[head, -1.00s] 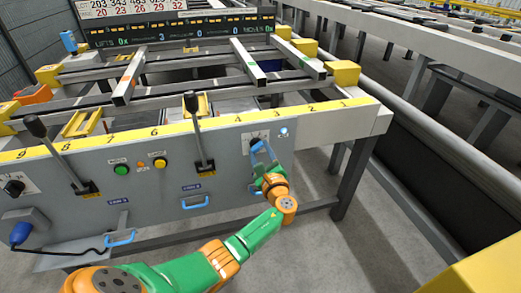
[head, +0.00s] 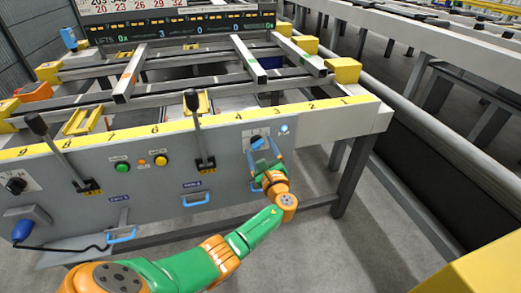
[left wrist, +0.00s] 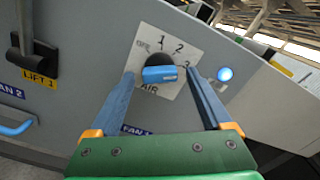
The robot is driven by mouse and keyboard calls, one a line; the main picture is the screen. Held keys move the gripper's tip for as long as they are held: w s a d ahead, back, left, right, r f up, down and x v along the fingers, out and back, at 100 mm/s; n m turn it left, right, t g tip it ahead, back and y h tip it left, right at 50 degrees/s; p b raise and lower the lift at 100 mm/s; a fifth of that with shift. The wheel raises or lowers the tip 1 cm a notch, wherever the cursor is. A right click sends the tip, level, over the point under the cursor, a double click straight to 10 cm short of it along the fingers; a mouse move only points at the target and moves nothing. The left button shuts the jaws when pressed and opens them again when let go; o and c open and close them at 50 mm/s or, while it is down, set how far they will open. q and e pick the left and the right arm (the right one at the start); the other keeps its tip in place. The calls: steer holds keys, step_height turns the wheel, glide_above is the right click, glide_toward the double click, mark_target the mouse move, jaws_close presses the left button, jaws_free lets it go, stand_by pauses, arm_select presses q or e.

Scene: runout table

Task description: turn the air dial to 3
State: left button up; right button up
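The air dial (head: 257,142) is on the front panel's upper right. In the left wrist view it is a dark round knob with a blue grip bar (left wrist: 160,74) on a white plate (left wrist: 148,50) marked OFF, 1, 2, 3 and AIR. The bar looks nearly level, its right end towards the 3. My left gripper (head: 265,153) is open in front of the dial. In the left wrist view its blue fingers stand apart on both sides of the knob, with gaps to the bar. My right gripper is out of view.
A lit blue lamp (left wrist: 225,74) sits right of the dial. A lift lever (head: 197,130) stands to its left, with green (head: 122,168) and yellow (head: 160,161) buttons beyond. A blue handle (head: 195,200) sticks out lower on the panel.

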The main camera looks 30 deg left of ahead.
arm_select(q)
steer(key=shift+s+d, duration=0.2)
steer(key=shift+d, duration=0.1)
steer(key=p+v, duration=0.1)
steer(key=v, duration=0.5)
steer(key=shift+s+d+p, duration=0.15)
steer(key=shift+p, duration=0.2)
